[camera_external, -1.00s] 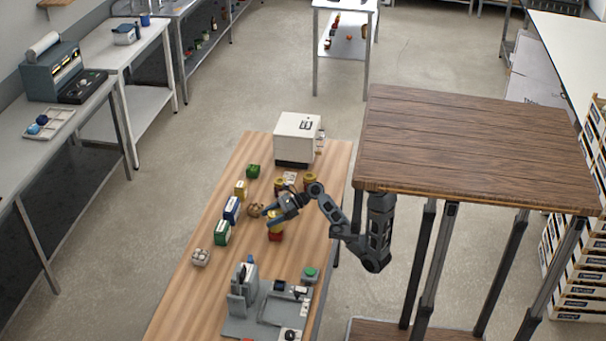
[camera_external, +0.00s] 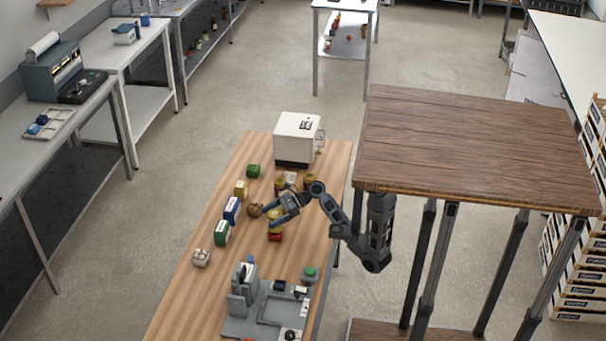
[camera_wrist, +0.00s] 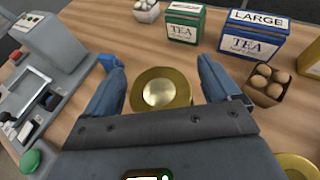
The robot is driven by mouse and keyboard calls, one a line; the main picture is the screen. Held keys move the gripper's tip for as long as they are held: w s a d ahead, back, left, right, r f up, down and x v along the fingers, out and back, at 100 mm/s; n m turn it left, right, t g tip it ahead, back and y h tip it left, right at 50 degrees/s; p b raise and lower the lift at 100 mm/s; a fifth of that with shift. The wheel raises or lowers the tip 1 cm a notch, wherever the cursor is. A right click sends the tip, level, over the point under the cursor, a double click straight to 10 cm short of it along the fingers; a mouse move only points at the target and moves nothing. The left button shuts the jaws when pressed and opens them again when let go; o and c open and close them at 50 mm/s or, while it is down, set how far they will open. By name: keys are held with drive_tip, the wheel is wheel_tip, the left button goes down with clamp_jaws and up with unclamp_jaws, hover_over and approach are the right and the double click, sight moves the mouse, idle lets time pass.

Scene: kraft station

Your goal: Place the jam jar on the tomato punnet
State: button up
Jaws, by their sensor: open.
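A jar with a round gold lid (camera_wrist: 160,90), which I take for the jam jar, lies between my gripper's spread fingers in the wrist view. Gaps show on both sides of the lid. I cannot tell surely whether this red part is the tomato punnet or part of the jar. My gripper (camera_external: 268,213) is open, at the height of the jar's upper part. No tomatoes show clearly in the wrist view.
A brown box of round tan items (camera_wrist: 268,85) stands close beside my gripper. Tea boxes (camera_external: 222,232) and a white carton (camera_external: 201,257) line the left side. More gold-lidded jars (camera_external: 310,180) and a white machine (camera_external: 298,138) stand behind. A grey scale station (camera_external: 262,310) is in front.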

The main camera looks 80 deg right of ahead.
drive_tip(key=v, duration=1.1)
drive_tip(key=shift+s, duration=0.2)
